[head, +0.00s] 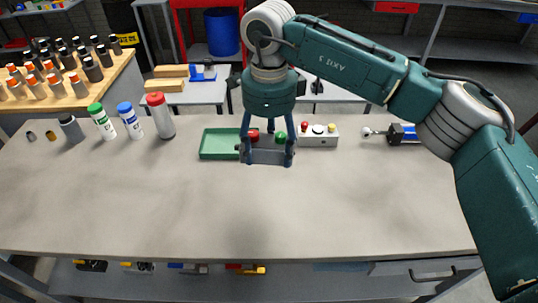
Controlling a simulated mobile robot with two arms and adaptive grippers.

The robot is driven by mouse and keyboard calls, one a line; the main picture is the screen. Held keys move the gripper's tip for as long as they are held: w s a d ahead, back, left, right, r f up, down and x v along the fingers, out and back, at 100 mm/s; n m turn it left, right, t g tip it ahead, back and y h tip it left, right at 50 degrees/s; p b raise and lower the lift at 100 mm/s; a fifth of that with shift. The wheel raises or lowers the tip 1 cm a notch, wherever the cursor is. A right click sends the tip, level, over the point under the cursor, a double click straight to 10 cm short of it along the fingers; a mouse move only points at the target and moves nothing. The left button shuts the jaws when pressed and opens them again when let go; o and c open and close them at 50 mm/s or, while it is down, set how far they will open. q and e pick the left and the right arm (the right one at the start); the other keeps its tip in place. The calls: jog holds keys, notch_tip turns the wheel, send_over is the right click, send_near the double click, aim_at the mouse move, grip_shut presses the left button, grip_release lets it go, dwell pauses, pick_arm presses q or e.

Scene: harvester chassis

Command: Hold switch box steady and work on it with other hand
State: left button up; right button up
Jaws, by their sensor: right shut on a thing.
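A grey switch box (266,157) with a red and a green button on top is between the fingers of my right gripper (266,161), near the back middle of the table. The gripper comes down from above and is shut on the box, one finger at each side. I cannot tell whether the box's underside touches the table. A second, pale box (318,141) with red, white and yellow buttons stands just right of it. My left gripper is out of view.
A green tray (220,154) lies just left of the held box. Bottles with red (160,117), blue (131,122) and green (102,123) caps stand at the back left. A blue and black device (403,134) lies at the back right. The table's front (240,215) is clear.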

jog(key=shift+f+b, duration=1.15)
jog(key=shift+f, duration=0.05)
jog(key=b, duration=0.8)
send_over(269, 206)
jog(key=shift+f, duration=5.55)
jog(key=shift+f+b, duration=0.85)
jog(key=shift+d+f+b, duration=0.25)
jog(key=shift+f+b, duration=0.4)
jog(key=shift+f, duration=0.15)
jog(key=shift+s+a+f+b, duration=0.1)
jog(key=shift+f+b, duration=0.2)
jog(key=shift+f, duration=0.05)
jog(key=shift+a, duration=0.15)
jog(key=shift+w, duration=0.2)
jog(key=shift+s, duration=0.1)
jog(key=shift+f+b, duration=0.45)
jog(key=shift+f, duration=0.2)
